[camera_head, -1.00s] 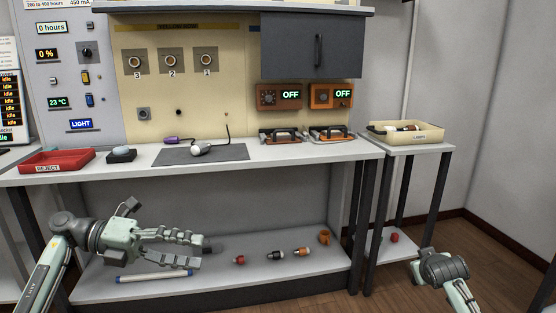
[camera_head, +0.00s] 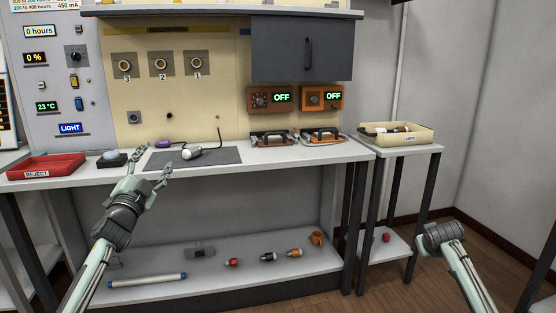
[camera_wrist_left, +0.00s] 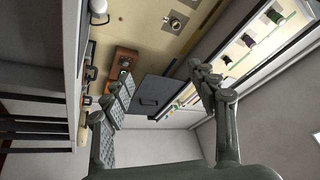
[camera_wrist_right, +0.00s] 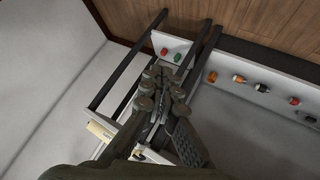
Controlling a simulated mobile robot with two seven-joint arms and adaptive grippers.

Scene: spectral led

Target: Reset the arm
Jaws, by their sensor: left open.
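My left gripper (camera_head: 156,164) is raised in front of the bench's front edge, fingers pointing up towards the bench. It is open and empty; its spread fingers show in the left wrist view (camera_wrist_left: 155,90). The white bulb (camera_head: 195,153) lies on the dark mat (camera_head: 225,156), right of the fingertips in the picture. My right arm (camera_head: 440,238) is low at the right, before the side table; its fingers are hidden in the head view. In the right wrist view my right gripper (camera_wrist_right: 162,78) has its fingers together, with nothing visible between them.
A red reject tray (camera_head: 46,174) and a dark block (camera_head: 111,162) are on the bench's left. A cream lamps tray (camera_head: 396,140) is on the side table. The lower shelf (camera_head: 220,268) holds small bulbs and a white tube (camera_head: 147,280).

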